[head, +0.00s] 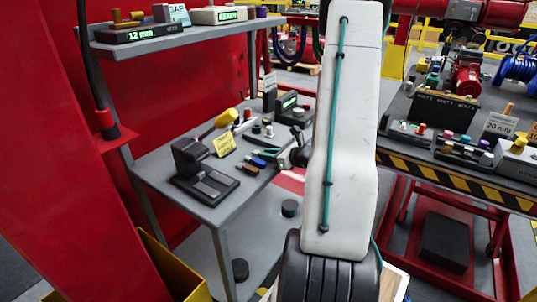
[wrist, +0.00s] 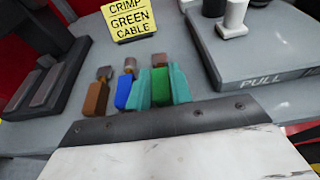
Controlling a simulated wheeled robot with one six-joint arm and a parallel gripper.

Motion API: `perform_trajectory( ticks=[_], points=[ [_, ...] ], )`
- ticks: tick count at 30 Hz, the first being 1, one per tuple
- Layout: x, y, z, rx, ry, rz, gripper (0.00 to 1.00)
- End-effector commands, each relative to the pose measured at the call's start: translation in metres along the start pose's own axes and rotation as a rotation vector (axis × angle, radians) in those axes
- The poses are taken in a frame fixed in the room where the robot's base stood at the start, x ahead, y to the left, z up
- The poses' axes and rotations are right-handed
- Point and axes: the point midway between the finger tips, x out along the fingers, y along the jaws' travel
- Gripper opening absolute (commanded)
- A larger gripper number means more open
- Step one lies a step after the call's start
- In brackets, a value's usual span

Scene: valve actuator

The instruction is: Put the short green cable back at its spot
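The short green cable (wrist: 160,82), with a brown end, is in the wrist view, in line with a blue cable (wrist: 125,90) and a brown cable (wrist: 97,96) on the grey table. My gripper (wrist: 160,84) has its two teal fingers on either side of the green cable, close against it, and looks shut on it. My gripper also shows small in the head view (head: 267,154), low over the table. Whether the green cable rests on the table or is slightly above it cannot be told. Its lower end is hidden by my gripper's body.
A yellow sign reading "CRIMP GREEN CABLE" (wrist: 129,20) stands behind the cables. A grey block marked "PULL" (wrist: 262,60) is close on the right. A black tool with a yellow handle (head: 205,170) stands left on the grey table (head: 215,208). My arm hides the head view's middle.

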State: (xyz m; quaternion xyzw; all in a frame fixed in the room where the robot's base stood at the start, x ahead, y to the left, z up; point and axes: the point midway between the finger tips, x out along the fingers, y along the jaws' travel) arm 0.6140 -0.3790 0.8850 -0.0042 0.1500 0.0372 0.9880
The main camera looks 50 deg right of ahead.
Motion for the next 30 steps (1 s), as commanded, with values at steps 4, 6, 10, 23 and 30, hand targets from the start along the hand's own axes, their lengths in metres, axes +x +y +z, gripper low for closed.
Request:
perform_trajectory(
  ticks=[4, 6, 10, 23, 30],
  points=[
    [0.000, 0.001, 0.001, -0.001, 0.000, 0.001, 0.26],
    [0.000, 0.001, 0.001, -0.001, 0.000, 0.001, 0.26],
    [0.000, 0.001, 0.003, -0.002, 0.000, 0.001, 0.26],
    [-0.078, -0.001, 0.004, 0.000, 0.000, -0.005, 0.26],
    [-0.113, 0.000, 0.004, -0.001, 0.000, -0.002, 0.26]
  ],
)
